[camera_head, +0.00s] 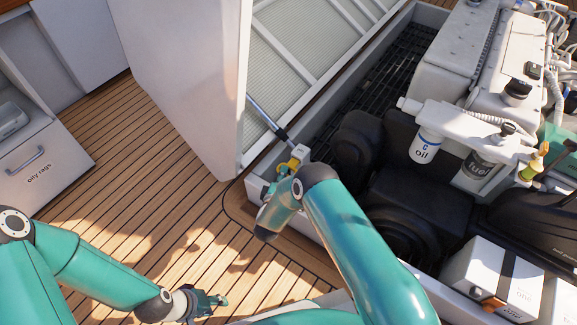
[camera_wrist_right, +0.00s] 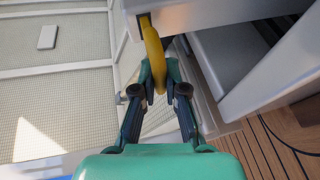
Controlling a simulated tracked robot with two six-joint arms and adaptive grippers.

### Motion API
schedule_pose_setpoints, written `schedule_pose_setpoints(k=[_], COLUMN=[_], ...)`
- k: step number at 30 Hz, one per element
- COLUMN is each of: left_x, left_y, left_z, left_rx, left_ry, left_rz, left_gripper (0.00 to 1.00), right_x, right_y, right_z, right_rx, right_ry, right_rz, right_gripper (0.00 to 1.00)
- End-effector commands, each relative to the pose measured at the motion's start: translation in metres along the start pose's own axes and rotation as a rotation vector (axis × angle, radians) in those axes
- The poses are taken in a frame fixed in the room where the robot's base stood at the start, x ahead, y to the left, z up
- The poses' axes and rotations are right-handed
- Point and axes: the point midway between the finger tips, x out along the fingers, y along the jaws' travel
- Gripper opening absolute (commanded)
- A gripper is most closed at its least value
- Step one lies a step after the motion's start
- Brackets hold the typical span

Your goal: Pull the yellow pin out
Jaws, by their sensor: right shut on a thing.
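In the right wrist view the yellow pin (camera_wrist_right: 154,50) is a curved yellow piece running up to the underside of a grey part. My right gripper (camera_wrist_right: 159,78) is shut on its lower end, with a finger on each side. In the head view my right wrist hides most of that gripper. Whether the pin is still seated in the bracket is hidden. My left gripper (camera_head: 214,301) is low over the deck, away from the pin; its finger opening is unclear.
The engine bay on the right holds an oil filter (camera_head: 426,146) and black engine parts. An oily rags drawer (camera_head: 45,165) is at the left. The wooden deck (camera_head: 150,180) between is clear.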

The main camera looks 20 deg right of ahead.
Motion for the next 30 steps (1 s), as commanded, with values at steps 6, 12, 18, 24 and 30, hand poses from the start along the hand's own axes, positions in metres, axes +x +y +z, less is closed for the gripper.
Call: schedule_pose_setpoints(k=[6, 12, 18, 24, 30], left_x=[-0.002, -0.002, -0.002, -0.003, -0.003], left_y=[0.001, 0.001, 0.001, 0.001, 0.001], left_z=[0.0, 0.0, 0.0, 0.0, 0.0], left_rx=[0.0, 0.0, 0.0, 0.0, 0.0], left_ry=[0.0, 0.0, 0.0, 0.0, 0.0], left_rz=[0.0, 0.0, 0.0, 0.0, 0.0], left_gripper=[0.4, 0.4, 0.4, 0.4, 0.4], right_x=[-0.014, -0.014, -0.013, -0.013, -0.025], right_y=[-0.01, -0.01, -0.008, -0.005, -0.005], right_z=[-0.004, -0.003, -0.004, -0.004, -0.005], right_rx=[-0.007, -0.008, -0.007, -0.005, -0.006], right_ry=[0.004, 0.004, 0.004, 0.003, 0.005], right_rz=[-0.015, -0.016, -0.01, -0.005, -0.005], right_gripper=[0.0, 0.2, 0.38, 0.38, 0.38])
